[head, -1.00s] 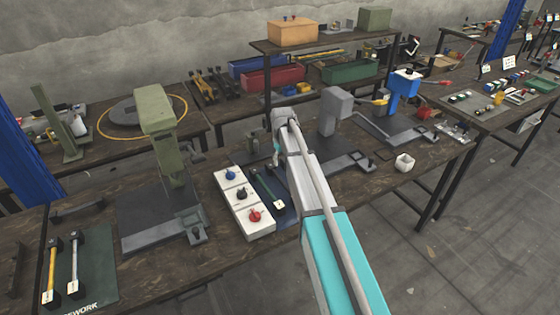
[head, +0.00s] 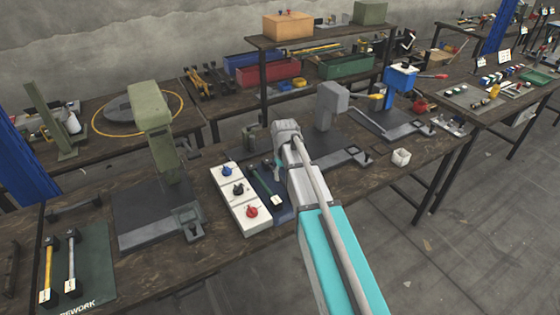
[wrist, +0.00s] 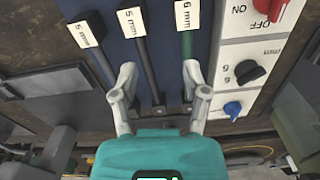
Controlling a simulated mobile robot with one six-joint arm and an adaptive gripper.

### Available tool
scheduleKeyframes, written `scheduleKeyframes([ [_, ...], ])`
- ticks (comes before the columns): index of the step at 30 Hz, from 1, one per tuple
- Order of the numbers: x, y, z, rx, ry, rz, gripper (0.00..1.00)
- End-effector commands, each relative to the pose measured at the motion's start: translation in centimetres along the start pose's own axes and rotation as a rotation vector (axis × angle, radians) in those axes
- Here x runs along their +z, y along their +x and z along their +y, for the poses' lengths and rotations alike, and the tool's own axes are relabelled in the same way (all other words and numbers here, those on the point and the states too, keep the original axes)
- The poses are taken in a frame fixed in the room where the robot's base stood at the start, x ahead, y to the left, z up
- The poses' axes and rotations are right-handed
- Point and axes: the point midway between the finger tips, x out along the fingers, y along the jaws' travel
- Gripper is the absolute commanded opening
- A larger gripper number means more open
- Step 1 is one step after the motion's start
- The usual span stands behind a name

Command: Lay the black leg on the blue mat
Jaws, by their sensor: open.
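The blue mat (wrist: 112,14) lies under my gripper in the wrist view; in the head view my arm partly covers the mat (head: 284,214). On it a black leg (wrist: 146,62) with a 5 mm tag lies between my fingers. A green leg (wrist: 187,45) with a 6 mm tag lies to the right, close to the right finger. My gripper (wrist: 160,72) is open above the mat, and I see no contact with the middle leg.
A white switch box (head: 240,195) with blue, black and red knobs stands along the mat. A green press (head: 158,125) stands left, a grey press (head: 331,105) right. A dark rework mat (head: 92,262) holds yellow and grey legs. A small white cup (head: 401,157) stands right.

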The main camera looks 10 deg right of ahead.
Motion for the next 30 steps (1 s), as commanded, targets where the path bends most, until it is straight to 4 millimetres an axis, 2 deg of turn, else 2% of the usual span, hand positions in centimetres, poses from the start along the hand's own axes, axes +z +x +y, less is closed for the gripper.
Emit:
scheduleKeyframes([
  [1, 3.1, 0.0, -0.7, 0.0, 0.018, 0.0, 0.59],
  [6, 9.7, 0.0, -2.1, 0.0, 0.09, 0.0, 0.59],
  [9, 13.1, 0.0, -2.9, 0.001, 0.127, 0.0, 0.59],
  [13, 16.3, 0.0, -3.6, 0.001, 0.166, 0.0, 0.59],
  [18, 18.2, 0.0, -4.0, 0.001, 0.193, 0.0, 0.59],
  [30, 18.3, 0.0, -4.0, 0.001, 0.198, 0.0, 0.59],
])
